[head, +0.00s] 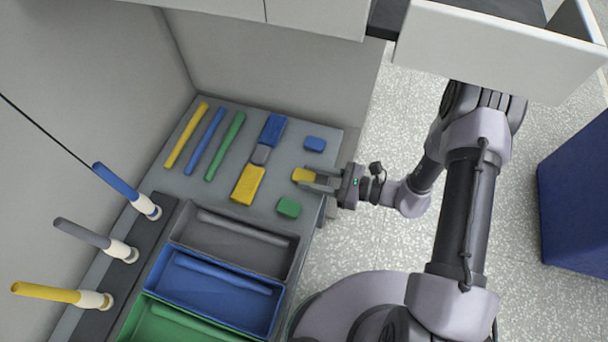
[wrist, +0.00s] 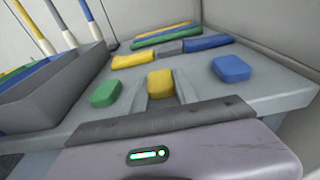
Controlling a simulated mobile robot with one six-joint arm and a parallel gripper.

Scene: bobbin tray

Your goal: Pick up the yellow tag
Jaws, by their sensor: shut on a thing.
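The yellow tag (head: 304,175) is a small block at the right edge of the grey table, between my gripper's fingers. My gripper (head: 312,180) reaches in from the right and is shut on it. In the wrist view the yellow tag (wrist: 160,84) sits between the two fingers (wrist: 162,92). I cannot tell whether it touches the table or is slightly above it. A blue tag (head: 315,144) lies behind it and a green tag (head: 289,207) lies in front of it, both apart from the fingers.
A yellow, grey and blue row of blocks (head: 260,155) lies left of my gripper. Yellow, blue and green rods lie farther left. Grey, blue (head: 216,293) and green trays stand in front. Upright pegs with bobbins (head: 126,190) stand at left. An open drawer (head: 490,50) hangs above my arm.

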